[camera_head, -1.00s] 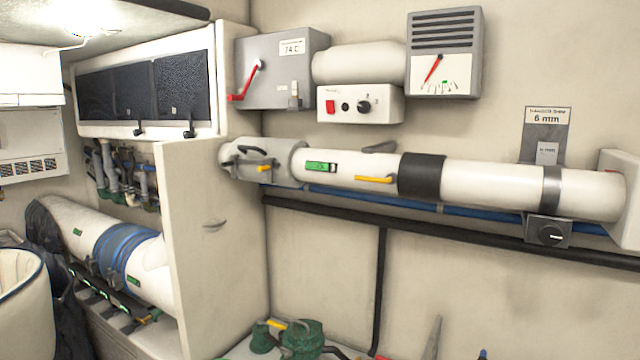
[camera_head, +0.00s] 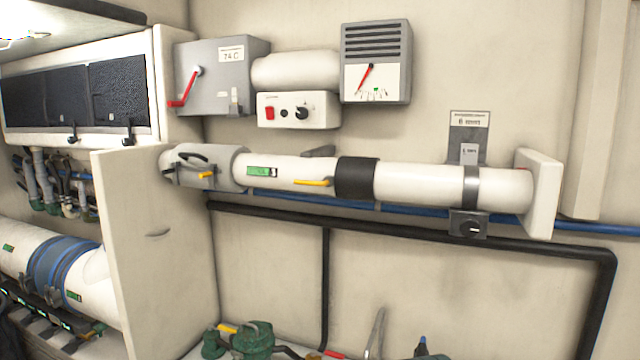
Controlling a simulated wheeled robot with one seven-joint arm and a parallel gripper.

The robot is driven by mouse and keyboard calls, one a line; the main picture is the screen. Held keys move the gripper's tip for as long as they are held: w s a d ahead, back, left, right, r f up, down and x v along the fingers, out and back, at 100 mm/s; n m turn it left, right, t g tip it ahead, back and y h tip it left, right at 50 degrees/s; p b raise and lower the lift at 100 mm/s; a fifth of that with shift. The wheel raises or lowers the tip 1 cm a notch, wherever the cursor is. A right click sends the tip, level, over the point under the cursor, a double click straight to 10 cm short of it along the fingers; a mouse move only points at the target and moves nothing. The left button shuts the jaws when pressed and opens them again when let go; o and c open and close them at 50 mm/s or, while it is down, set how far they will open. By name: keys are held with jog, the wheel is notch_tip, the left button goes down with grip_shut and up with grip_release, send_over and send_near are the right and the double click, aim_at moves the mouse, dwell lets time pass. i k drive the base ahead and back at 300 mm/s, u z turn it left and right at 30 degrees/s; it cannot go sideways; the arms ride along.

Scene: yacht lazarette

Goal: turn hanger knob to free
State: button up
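The hanger (camera_head: 470,187) is a grey metal band around the right part of a white horizontal pipe (camera_head: 430,182). A grey plate with a label reading 6 mm (camera_head: 469,120) rises above it on the wall. The hanger knob (camera_head: 470,227) is a dark round knob on a grey box just under the band. A light pointer mark shows on its face, pointing roughly to the right. Any lettering around the knob is too small to read. My gripper is not in view.
A black sleeve (camera_head: 356,178) and yellow levers sit on the pipe. A white end plate (camera_head: 543,193) closes its right end. A blue pipe and a black pipe (camera_head: 400,235) run below. Green pump parts (camera_head: 250,340) stand low at the front. The wall around the hanger is otherwise bare.

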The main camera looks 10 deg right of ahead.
aim_at(469, 227)
jog(key=z, duration=2.45)
jog(key=k, duration=1.3)
jog(key=u, duration=1.55)
jog(key=i, duration=1)
